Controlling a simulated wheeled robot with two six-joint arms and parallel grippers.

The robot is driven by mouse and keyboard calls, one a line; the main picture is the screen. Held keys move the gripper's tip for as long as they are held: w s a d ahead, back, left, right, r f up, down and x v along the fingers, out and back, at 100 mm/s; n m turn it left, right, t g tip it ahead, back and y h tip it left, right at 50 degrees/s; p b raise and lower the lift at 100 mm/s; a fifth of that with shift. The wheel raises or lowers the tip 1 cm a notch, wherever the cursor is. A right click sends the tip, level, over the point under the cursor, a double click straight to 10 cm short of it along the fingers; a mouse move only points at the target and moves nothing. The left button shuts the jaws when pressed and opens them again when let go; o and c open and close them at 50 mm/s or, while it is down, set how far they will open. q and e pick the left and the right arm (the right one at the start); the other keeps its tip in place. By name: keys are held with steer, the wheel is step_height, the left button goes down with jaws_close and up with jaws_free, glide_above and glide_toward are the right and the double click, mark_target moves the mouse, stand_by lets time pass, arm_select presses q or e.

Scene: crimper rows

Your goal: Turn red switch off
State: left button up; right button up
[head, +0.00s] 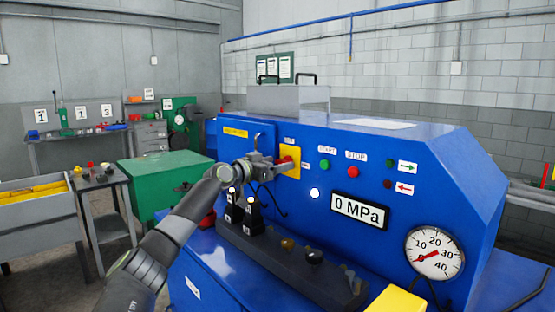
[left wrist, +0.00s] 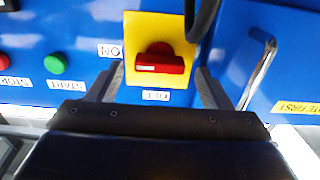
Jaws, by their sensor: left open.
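The red switch (head: 287,160) is a rotary knob on a yellow plate (head: 294,174) on the blue machine's front panel. In the left wrist view, which is upside down, the red switch (left wrist: 160,60) has its bar lying level, in line with the ON label (left wrist: 110,50) at the side. The OFF label (left wrist: 156,96) is below the plate. My left gripper (head: 272,165) is close in front of the plate. In the left wrist view the left gripper (left wrist: 161,75) is open, one finger on each side of the switch, with gaps visible. My right gripper is not in view.
The green START button (head: 324,164), red STOP button (head: 352,170), display reading 0 MPa (head: 360,211) and gauge (head: 435,254) are right of the switch. A metal handle (left wrist: 260,72) and black cable (left wrist: 200,20) are near the fingers. A dark ledge (head: 285,265) juts out below.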

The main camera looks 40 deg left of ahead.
arm_select(q)
steer(key=shift+w, duration=0.5)
steer(key=c, duration=1)
